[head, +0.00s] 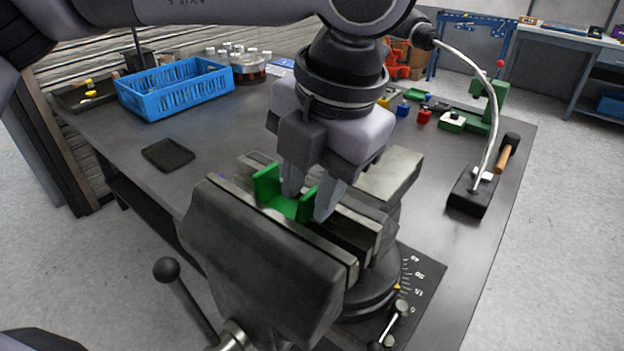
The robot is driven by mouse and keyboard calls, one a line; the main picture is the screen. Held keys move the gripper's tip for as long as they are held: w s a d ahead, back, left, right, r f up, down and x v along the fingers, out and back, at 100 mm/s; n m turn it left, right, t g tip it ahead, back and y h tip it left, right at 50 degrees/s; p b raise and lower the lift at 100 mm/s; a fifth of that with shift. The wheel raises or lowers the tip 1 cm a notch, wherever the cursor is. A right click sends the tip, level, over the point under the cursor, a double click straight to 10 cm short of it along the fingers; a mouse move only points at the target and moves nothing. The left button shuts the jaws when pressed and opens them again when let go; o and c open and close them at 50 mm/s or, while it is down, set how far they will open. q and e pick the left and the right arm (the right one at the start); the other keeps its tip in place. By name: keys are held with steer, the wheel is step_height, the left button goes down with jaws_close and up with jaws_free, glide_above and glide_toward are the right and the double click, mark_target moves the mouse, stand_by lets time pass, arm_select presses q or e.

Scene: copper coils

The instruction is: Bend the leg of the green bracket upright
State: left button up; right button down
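The green bracket (268,184) sits at the top of the grey bench vise (262,262), between its jaws. One leg stands up at its left end. Its right part (306,206) rises at a slant between the fingers of my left gripper (309,196). The gripper points down over the vise, its fingers apart on either side of that part. I cannot tell whether either finger touches it. The finger nearer the camera hides some of the bracket's right end. My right gripper is not in view.
A blue basket (175,88) and a small black tray (167,154) are at the left of the workbench (120,130). A lamp with a curved neck (490,130) and a hammer (508,152) are at the right. The vise handle (186,297) sticks out in front.

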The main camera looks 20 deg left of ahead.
arm_select(q)
jaws_close()
steer(key=shift+w+a+f+h+b, duration=0.1)
steer(key=shift+a+f+h+b, duration=0.15)
steer(key=shift+h+b, duration=0.45)
steer(key=shift+w+a+r+g+h+b, duration=0.1)
steer(key=shift+a+r+g+h+b, duration=0.25)
steer(key=shift+h+b, duration=0.35)
jaws_free()
